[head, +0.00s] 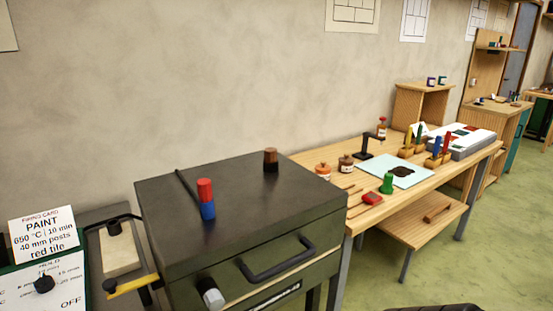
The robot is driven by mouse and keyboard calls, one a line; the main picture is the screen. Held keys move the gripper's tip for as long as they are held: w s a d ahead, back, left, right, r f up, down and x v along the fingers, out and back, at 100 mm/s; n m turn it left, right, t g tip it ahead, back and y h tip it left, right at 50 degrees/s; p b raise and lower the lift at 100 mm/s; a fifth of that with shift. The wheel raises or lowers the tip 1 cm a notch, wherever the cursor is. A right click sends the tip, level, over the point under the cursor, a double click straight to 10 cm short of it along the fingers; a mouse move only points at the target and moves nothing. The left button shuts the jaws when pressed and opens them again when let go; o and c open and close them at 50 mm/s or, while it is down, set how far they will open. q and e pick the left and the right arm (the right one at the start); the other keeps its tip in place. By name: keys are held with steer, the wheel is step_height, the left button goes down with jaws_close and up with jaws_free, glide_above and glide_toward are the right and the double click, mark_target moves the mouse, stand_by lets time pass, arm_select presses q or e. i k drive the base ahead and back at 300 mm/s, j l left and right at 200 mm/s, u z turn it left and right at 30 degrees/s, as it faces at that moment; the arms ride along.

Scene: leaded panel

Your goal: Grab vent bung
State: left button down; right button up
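A dark green kiln-like box (180,240) with a flat dark lid (240,205) stands in the lower middle of the head view. A short brown and black plug (270,159) stands upright near the back edge of the lid; it looks like the vent bung, but I cannot tell whether it sits in a hole. A red and blue cylinder (206,199) stands nearer the front, beside a thin dark rod (188,192). Neither of my grippers is in view.
A black handle (278,262) and a grey knob (210,293) stick out of the box's front. A firing card (43,234) stands at left near a cream block (119,249). A wooden bench (345,187) with several tools is at right. Green floor (510,240) is open.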

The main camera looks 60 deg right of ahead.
mark_target(271, 153)
steer(key=k+l, duration=0.15)
steer(key=l, duration=0.2)
steer(key=k+l, duration=0.1)
steer(key=l, duration=0.25)
steer(key=k+l+u, duration=0.1)
steer(key=l, duration=0.25)
steer(key=k+l, duration=0.2)
steer(key=l, duration=0.15)
steer(key=k+l, duration=0.15)
steer(key=l, duration=0.2)
steer(key=u, duration=0.05)
